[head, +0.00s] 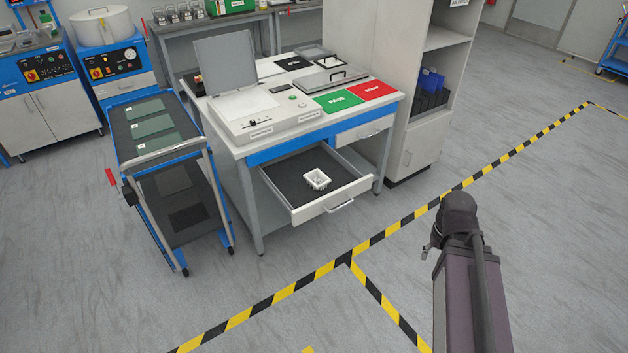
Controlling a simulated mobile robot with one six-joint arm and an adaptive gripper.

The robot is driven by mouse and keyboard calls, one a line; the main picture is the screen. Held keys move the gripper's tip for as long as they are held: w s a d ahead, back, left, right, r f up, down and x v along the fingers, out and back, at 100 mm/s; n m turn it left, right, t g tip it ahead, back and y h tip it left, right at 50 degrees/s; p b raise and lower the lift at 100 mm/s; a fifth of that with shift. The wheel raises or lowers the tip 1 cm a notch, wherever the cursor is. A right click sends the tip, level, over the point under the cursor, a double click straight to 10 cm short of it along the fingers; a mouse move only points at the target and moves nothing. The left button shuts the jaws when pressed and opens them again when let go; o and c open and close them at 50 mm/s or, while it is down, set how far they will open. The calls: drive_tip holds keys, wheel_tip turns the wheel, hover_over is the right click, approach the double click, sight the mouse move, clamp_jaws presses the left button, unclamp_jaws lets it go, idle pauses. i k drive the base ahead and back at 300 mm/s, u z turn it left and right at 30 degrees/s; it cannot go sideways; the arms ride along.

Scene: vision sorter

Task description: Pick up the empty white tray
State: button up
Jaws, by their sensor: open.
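A small white tray (317,187) with ribbed walls sits on the dark liner of an open drawer (337,206), a little right of the drawer's middle. The drawer is pulled out from under the blue-edged bench (262,154). The tray is too small in view to tell whether anything lies in it. My arm stands at the lower right of the head view, apart from the bench and the drawer. My gripper does not show.
A blue cart (155,150) with flat green plates stands left of the bench. A tall cabinet (415,160) stands to its right. A second drawer (364,133) is shut. Striped floor tape (375,240) crosses the clear floor in front.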

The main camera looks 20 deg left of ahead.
sight(317, 179)
drive_tip(key=i, duration=0.9)
drive_tip(key=z, duration=0.05)
